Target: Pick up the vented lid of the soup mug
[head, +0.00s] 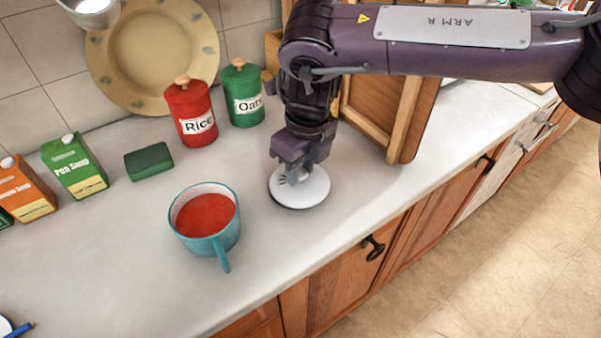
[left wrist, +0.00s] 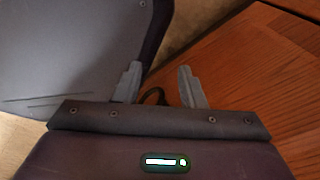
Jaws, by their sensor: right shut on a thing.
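The soup mug (head: 207,222) is teal, stands upright on the counter and is open at the top, with red soup in it. The white vented lid (head: 312,190) is a round disc to the right of the mug in the head view. My right gripper (head: 293,175) comes down from above and is shut on the lid, its fingers at the lid's middle. The lid is at or just above the counter; I cannot tell whether it touches. My left gripper (left wrist: 158,85) shows only in the left wrist view, its two fingers apart with nothing between them.
Behind stand a red rice canister (head: 192,112) and a green oats canister (head: 243,92). A green block (head: 148,161) and soup cartons (head: 75,165) are at the left. A wooden frame (head: 388,100) leans behind my right arm. The counter (head: 130,260) is clear around the mug.

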